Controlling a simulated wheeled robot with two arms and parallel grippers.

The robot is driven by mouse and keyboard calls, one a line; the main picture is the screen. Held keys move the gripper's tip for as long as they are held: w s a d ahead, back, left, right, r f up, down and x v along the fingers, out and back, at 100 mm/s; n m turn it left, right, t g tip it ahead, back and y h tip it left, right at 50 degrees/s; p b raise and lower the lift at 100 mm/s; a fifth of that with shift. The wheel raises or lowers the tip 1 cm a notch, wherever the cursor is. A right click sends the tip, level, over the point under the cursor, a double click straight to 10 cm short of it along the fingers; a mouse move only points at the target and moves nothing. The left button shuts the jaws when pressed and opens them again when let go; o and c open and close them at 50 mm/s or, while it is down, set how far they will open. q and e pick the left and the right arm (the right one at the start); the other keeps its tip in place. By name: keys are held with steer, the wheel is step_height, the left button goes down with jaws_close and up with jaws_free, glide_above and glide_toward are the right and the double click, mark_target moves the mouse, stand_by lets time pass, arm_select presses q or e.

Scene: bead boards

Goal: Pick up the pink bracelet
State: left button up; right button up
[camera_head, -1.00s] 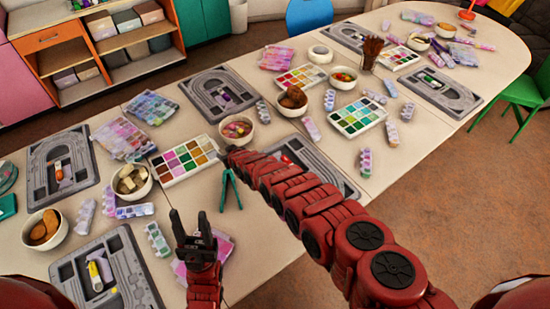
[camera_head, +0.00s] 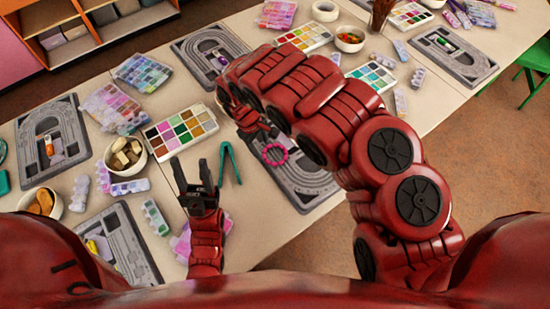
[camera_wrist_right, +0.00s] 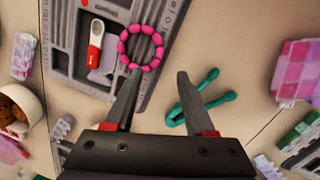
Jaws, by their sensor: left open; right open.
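The pink bracelet (camera_head: 276,164) is a closed ring of round beads. It lies on a grey bead board (camera_head: 307,178) right of the centre, partly below my right arm in the head view. In the right wrist view the bracelet (camera_wrist_right: 158,40) lies near the board's edge, just beyond the left-hand fingertip. My right gripper (camera_wrist_right: 158,76) is open and empty, its fingers pointing toward the bracelet side of the board. In the head view my right arm mostly hides that gripper. My left gripper (camera_head: 190,163) is open and empty over the table, left of the green tweezers.
A red-and-white tool (camera_wrist_right: 95,42) lies on the board. A bead palette (camera_head: 180,131), bowls and several bead boxes crowd the left. Bare table lies around the tweezers.

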mark_target(268, 161)
steer(key=f+p, duration=0.1)
steer(key=f, duration=0.1)
steer(key=d+f+p, duration=0.1)
steer(key=f, duration=0.2)
steer(key=shift+f+p, duration=0.3)
steer(key=shift+f, duration=0.05)
steer(key=shift+d+f+p, duration=0.25)
steer(key=shift+f+p, duration=0.05)
steer(key=shift+f, duration=0.7)
steer(key=shift+w+d+f, duration=0.1)
steer(key=shift+d+f, duration=0.1)
steer(key=shift+f, duration=0.45)
jaws_close()
